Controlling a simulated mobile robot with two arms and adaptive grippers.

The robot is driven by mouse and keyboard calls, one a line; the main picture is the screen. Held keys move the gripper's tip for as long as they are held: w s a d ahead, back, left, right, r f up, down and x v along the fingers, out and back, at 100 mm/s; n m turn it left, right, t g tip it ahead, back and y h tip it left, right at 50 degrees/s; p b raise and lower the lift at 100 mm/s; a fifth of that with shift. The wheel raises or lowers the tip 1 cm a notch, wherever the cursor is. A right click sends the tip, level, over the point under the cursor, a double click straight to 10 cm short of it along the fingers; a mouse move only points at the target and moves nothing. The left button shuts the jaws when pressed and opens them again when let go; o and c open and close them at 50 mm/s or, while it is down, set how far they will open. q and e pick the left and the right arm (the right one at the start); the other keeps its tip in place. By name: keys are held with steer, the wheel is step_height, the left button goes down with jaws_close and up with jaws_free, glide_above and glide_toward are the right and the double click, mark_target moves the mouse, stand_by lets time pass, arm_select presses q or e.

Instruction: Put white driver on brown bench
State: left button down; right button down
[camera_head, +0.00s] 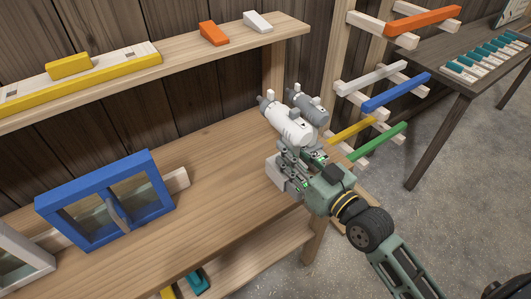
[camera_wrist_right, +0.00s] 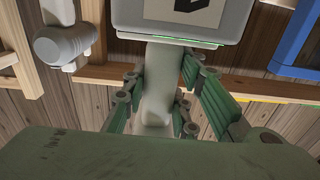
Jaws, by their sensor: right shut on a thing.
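The white driver (camera_head: 288,126) is upright above the right end of the light wood workbench (camera_head: 215,150). My right gripper (camera_head: 297,160) is shut around its handle. In the right wrist view, the green-padded fingers (camera_wrist_right: 165,100) flank the pale handle (camera_wrist_right: 156,85), with the driver's wide base (camera_wrist_right: 185,18) at the top. I cannot tell whether the base touches the workbench. A dark brown bench (camera_head: 432,68) stands at the upper right. My left gripper is not in view.
A grey driver (camera_head: 314,108) stands close beside the white one. Wall pegs right of it hold coloured bars, including a blue bar (camera_head: 397,91).

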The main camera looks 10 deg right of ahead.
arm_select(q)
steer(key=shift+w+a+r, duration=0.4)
arm_select(e)
steer(key=w+a+f, duration=0.1)
steer(key=w+f, duration=0.6)
steer(key=f, duration=0.1)
steer(key=shift+w+a, duration=0.2)
steer(key=shift+a, duration=0.2)
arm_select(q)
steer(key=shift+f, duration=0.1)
arm_select(e)
steer(key=shift+f, duration=0.1)
steer(key=c, duration=1.4)
jaws_free()
steer(key=shift+s+f, duration=0.15)
steer(key=shift+f, duration=0.05)
